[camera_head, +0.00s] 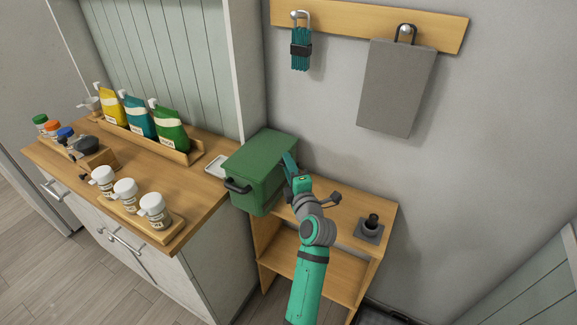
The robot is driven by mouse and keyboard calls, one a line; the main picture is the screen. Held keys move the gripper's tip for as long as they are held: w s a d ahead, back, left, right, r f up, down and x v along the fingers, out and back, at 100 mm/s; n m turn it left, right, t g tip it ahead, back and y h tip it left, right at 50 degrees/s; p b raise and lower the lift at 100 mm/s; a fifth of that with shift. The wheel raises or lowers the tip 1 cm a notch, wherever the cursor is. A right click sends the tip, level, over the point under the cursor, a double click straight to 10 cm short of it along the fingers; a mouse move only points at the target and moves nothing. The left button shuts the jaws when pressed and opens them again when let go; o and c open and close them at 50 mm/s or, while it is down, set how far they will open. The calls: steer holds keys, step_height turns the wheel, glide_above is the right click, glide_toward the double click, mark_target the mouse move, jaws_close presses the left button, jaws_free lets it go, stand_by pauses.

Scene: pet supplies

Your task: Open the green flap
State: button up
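A green box (268,153) stands on the small wooden shelf unit, next to the counter's right end. Its lid appears closed. A dark handle (238,187) sits on its front-left face. I cannot tell which part of the box is the flap; no panel stands visibly open. My green and grey arm reaches up from below, and my gripper (290,164) is at the box's right side, close to its upper edge. Whether it touches the box is unclear. The fingers are small and partly hidden by my wrist, so their opening does not show.
The wooden counter (205,190) at left holds pouches, white jars (125,192) and small bottles. The shelf unit (346,210) carries a dark cup-like item (371,224) at right. A grey board (397,88) and teal bundle (301,50) hang on the wall.

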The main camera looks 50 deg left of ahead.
steer(key=shift+c, duration=0.3)
jaws_close()
stand_by(1.1)
